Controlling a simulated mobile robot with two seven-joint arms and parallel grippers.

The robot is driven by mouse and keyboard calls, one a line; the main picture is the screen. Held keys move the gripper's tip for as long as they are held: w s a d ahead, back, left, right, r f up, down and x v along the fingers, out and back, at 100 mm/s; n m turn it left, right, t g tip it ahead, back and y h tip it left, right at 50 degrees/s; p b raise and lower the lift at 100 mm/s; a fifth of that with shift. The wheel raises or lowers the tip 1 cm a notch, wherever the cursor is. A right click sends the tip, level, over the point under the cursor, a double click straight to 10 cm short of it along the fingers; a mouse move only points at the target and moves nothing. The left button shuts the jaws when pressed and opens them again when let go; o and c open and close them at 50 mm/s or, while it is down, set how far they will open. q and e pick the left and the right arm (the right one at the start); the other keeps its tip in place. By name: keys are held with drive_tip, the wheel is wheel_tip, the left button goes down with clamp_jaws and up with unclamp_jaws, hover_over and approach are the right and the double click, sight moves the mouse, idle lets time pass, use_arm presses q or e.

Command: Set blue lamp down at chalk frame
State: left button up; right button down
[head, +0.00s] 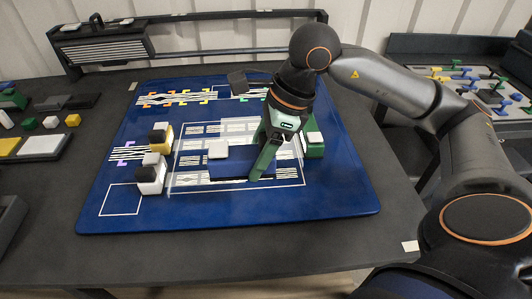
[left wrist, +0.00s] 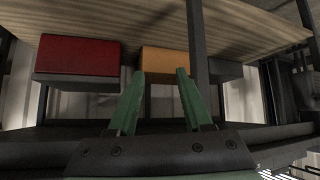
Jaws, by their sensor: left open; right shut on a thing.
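My right gripper (head: 262,170) is shut over the blue mat, its green fingers pointing down. Against the fingers is a dark blue piece (head: 232,168) with a white block (head: 217,149) at its left end; this looks like the blue lamp, held by the gripper. Its blue nearly matches the mat, so its outline and height above the mat are hard to tell. A small square white outline, the likely chalk frame (head: 121,213), is empty at the mat's near left corner, left of the gripper. My left gripper (left wrist: 157,84) is open and empty in the left wrist view, out of the head view.
Black, white and yellow block stacks (head: 151,178) stand between the square and the blue piece. A green block with a white top (head: 314,145) is right of the gripper. A dark block (head: 238,83) lies behind. The left wrist view shows red (left wrist: 78,55) and orange (left wrist: 165,64) blocks.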

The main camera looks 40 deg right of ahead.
drive_tip(key=shift+d+r, duration=0.1)
drive_tip(key=shift+d, duration=0.55)
drive_tip(key=shift+f+b, duration=0.45)
drive_tip(key=b, duration=0.5)
hover_over(257, 202)
drive_tip(key=d, duration=0.1)
drive_tip(key=f, duration=0.6)
drive_tip(key=shift+s+d, duration=0.1)
drive_tip(key=shift+s, duration=0.2)
wheel_tip(257, 202, down, 2)
drive_tip(key=shift+f+b, duration=0.15)
drive_tip(key=shift+b, duration=0.5)
drive_tip(key=shift+f+b, duration=0.6)
drive_tip(key=shift+f, duration=0.25)
use_arm(q)
drive_tip(key=w+d+f, duration=0.1)
drive_tip(key=d+f, duration=0.3)
drive_tip(key=f, duration=0.1)
drive_tip(key=shift+w+f+m+h, duration=0.15)
drive_tip(key=shift+w+m+h, duration=0.15)
drive_tip(key=shift+h, duration=0.1)
drive_tip(key=shift+f+b, duration=0.5)
drive_tip(key=shift+f, duration=0.05)
use_arm(e)
drive_tip(key=shift+f, duration=0.5)
drive_tip(key=shift+c, duration=0.2)
unclamp_jaws()
